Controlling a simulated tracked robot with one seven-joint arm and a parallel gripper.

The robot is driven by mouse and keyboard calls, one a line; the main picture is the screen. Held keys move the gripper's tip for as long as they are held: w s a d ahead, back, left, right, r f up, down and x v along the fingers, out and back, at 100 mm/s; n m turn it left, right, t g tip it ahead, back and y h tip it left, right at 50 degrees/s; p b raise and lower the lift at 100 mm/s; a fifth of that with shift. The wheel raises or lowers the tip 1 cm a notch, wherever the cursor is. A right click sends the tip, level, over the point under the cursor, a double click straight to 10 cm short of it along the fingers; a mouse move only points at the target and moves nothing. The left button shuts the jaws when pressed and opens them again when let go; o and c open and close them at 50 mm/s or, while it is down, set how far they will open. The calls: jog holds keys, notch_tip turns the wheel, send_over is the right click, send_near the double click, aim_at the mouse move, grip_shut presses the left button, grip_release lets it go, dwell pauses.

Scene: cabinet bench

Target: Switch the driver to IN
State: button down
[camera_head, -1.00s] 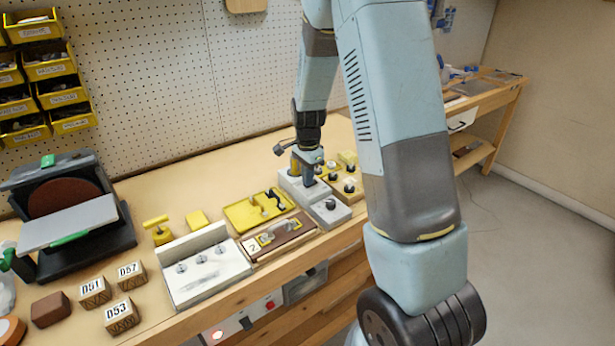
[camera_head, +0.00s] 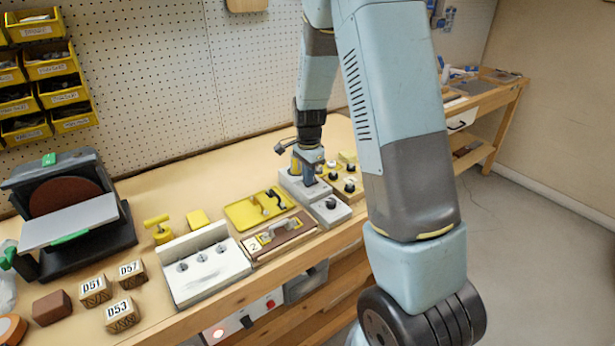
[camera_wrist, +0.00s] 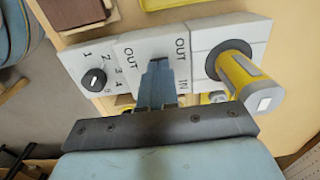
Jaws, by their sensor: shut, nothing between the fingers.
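The driver (camera_wrist: 245,78) is a yellow and grey tool standing in a white block (camera_wrist: 203,35) at the right of the wrist view. Its yellow part also shows in the head view (camera_head: 295,164). Beside it is a white plate (camera_wrist: 128,46) marked OUT near the top and IN lower right. My gripper (camera_wrist: 160,66) is shut and empty, its fingertips over the plate between the markings, left of the driver. The fingers hide the middle of the plate, so any switch lever and contact with it cannot be seen. The head view shows my gripper (camera_head: 309,178) low over the block.
A numbered dial block (camera_wrist: 86,72) adjoins the plate. A wooden board with black knobs (camera_head: 345,177) stands close to the right of my gripper. A yellow tray (camera_head: 243,213) and a brown board with a handle (camera_head: 292,232) lie to the left. The bench's front edge is near.

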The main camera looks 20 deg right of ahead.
jog(key=shift+s+d+f, duration=0.2)
jog(key=shift+d+f, duration=0.2)
jog(key=shift+d, duration=0.15)
jog(key=shift+r, duration=0.1)
jog(key=shift+w+d+r, duration=0.1)
jog(key=shift+r, duration=0.15)
notch_tip(320, 180, up, 14)
jog(key=a, duration=0.1)
jog(key=shift+a, duration=0.15)
jog(key=shift+w, duration=0.1)
